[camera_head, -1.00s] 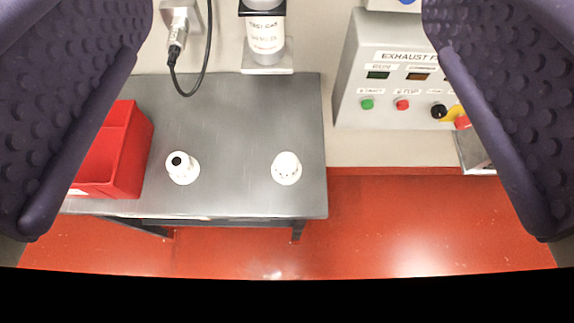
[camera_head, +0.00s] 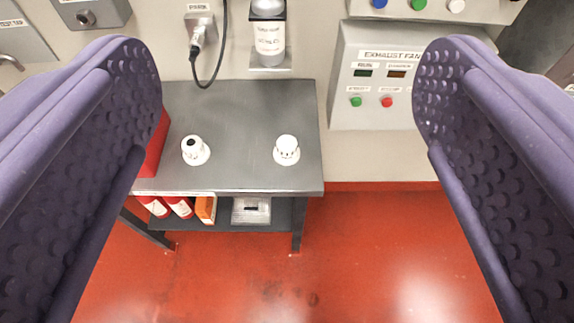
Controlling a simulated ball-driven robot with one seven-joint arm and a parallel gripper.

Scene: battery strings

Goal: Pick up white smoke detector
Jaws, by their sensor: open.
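Two white, detector-like round things stand on the grey metal table. The right one (camera_head: 287,150) is all white with small dark slots. The left one (camera_head: 195,151) has a black spot on its top. I cannot tell for sure from the picture which is the smoke detector; the right one is the plainer white. My gripper (camera_head: 287,135) is wide open and empty, with its purple padded fingers at the left and right of the view. Both white things show between the fingers, farther off, and nothing touches them.
The table (camera_head: 245,110) stands against the wall. A red bin (camera_head: 154,146) is partly hidden by the left finger. Red cylinders (camera_head: 180,206) and an orange box (camera_head: 206,209) lie on the lower shelf. An exhaust fan panel (camera_head: 375,85) and a gas canister (camera_head: 269,35) are on the wall. Red floor is clear.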

